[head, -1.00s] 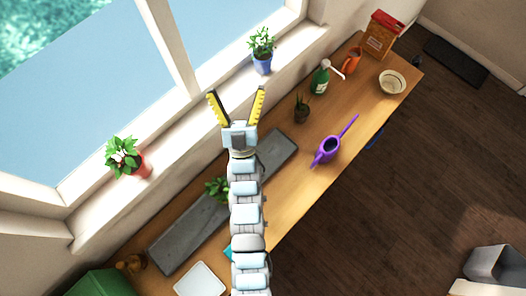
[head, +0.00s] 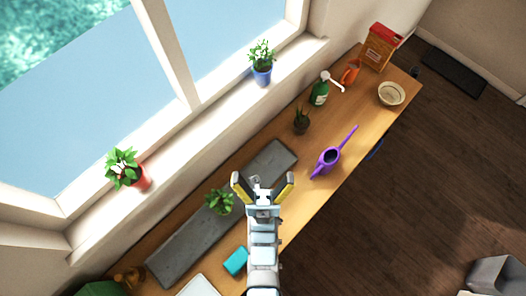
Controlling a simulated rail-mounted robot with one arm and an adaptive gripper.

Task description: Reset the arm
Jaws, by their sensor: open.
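My gripper (head: 263,183) is in the lower middle of the head view, at the end of my arm, which rises from the bottom edge. Its two yellow-padded fingers are spread apart with nothing between them. It shows over the wooden counter (head: 316,196), in front of the long grey slab (head: 185,243). A small green plant (head: 219,201) on the slab shows just left of the gripper. The picture does not tell the gripper's height above the counter.
A purple watering can (head: 328,160) stands right of the gripper. A dark pot plant (head: 301,121), green pump bottle (head: 320,91), orange mug (head: 351,73), box (head: 381,47) and bowl (head: 391,93) stand farther back. A teal block (head: 235,262) lies left of my arm. Potted plants (head: 262,62) line the windowsill.

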